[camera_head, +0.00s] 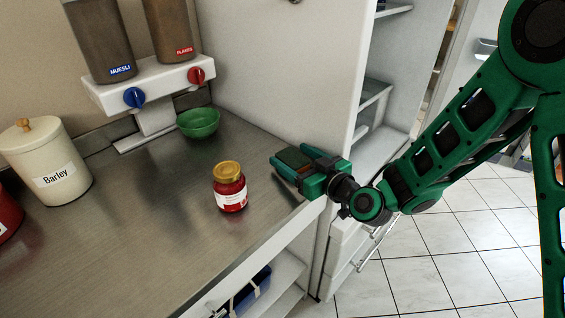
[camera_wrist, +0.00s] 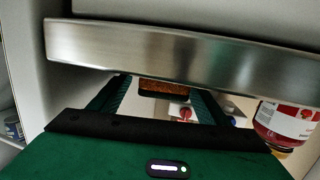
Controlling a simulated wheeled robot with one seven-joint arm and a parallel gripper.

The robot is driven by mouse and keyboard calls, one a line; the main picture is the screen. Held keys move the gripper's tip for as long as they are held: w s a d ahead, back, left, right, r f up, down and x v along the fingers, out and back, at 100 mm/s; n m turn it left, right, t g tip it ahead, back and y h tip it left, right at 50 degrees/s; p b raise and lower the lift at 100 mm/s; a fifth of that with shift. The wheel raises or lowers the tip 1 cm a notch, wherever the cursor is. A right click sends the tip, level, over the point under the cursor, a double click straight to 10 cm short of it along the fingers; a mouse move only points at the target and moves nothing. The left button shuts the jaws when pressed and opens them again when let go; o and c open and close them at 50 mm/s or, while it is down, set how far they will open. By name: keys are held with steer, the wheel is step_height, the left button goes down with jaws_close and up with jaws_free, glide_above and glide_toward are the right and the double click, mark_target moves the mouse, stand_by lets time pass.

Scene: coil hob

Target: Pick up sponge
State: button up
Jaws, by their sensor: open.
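The sponge (camera_head: 292,157) has a brownish-orange face and a dark green layer. It lies near the right end of the steel counter, by the fridge side. My gripper (camera_head: 288,160) reaches in over the counter's front edge, with its open fingers on either side of the sponge. In the wrist view, which is upside down, the sponge (camera_wrist: 163,87) shows between the far ends of the two fingers (camera_wrist: 160,98). I cannot tell whether either finger touches it. Part of the sponge is hidden by the fingers in the head view.
A red jar with a yellow lid (camera_head: 229,188) stands left of my gripper. The Barley canister (camera_head: 48,165) is far left. The steel counter edge (camera_wrist: 190,55) runs close to my gripper; the fridge (camera_head: 290,75) is behind.

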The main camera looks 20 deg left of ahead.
steer(key=shift+a, duration=0.15)
steer(key=c, duration=1.1)
steer(key=shift+c, duration=0.2)
